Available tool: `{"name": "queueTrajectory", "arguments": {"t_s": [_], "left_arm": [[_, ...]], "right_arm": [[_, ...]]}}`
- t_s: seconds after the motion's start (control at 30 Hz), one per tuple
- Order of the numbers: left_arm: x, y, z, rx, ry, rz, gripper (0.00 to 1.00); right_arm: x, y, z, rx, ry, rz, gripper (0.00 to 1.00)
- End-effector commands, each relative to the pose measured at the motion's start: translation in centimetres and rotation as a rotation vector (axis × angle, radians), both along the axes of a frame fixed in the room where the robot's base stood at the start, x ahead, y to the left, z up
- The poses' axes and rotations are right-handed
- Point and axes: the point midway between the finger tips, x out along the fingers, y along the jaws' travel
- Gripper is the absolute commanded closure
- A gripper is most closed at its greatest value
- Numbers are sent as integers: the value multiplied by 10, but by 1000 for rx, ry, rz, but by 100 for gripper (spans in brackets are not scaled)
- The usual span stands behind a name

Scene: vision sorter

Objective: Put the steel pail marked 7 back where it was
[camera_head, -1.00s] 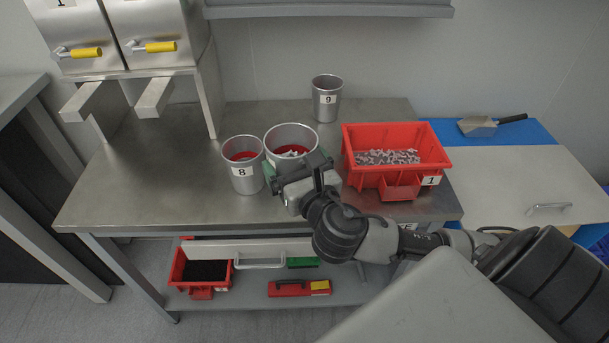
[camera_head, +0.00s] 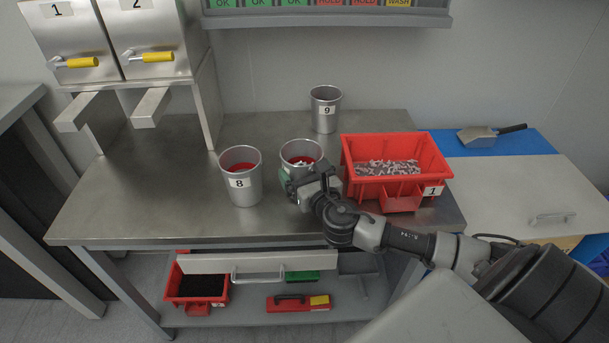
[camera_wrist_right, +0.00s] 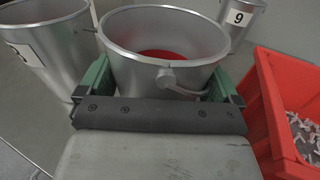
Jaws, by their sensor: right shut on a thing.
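My right gripper (camera_head: 308,184) is shut on this pail from the front. In the right wrist view the green fingers of the right gripper (camera_wrist_right: 158,85) lie on both sides of the pail (camera_wrist_right: 150,65), below its rim. The pail looks upright, at or close to the tabletop; its base is hidden. My left gripper is not in view.
Pail 8 (camera_head: 241,190) is close on the left, pail 9 (camera_head: 326,120) farther back. A red bin marked 1 (camera_head: 402,200) with pale pieces is close on the right. The steel table (camera_head: 150,205) is clear at left. Dispensers 1 and 2 (camera_head: 150,72) stand back left.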

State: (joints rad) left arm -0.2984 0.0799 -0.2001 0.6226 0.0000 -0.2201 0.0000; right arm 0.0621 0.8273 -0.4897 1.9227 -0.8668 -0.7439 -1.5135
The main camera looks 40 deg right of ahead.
Motion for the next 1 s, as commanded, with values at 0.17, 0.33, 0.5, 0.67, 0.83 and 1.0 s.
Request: {"name": "queueTrajectory", "arguments": {"t_s": [0.17, 0.33, 0.5, 0.67, 0.83, 1.0], "left_arm": [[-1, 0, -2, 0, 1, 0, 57], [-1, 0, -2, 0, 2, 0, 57], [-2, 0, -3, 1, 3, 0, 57], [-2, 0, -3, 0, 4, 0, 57], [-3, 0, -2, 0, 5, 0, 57], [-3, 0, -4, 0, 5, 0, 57]], "right_arm": [[0, 0, -5, -1, -7, 0, 67], [0, 0, -5, -1, -7, 0, 67], [0, 0, -10, -1, -1, -1, 1], [0, 0, -10, -1, 0, -1, 0], [-4, 0, -8, -1, 1, 0, 0], [-31, 5, -9, -3, 2, 2, 0]]}}
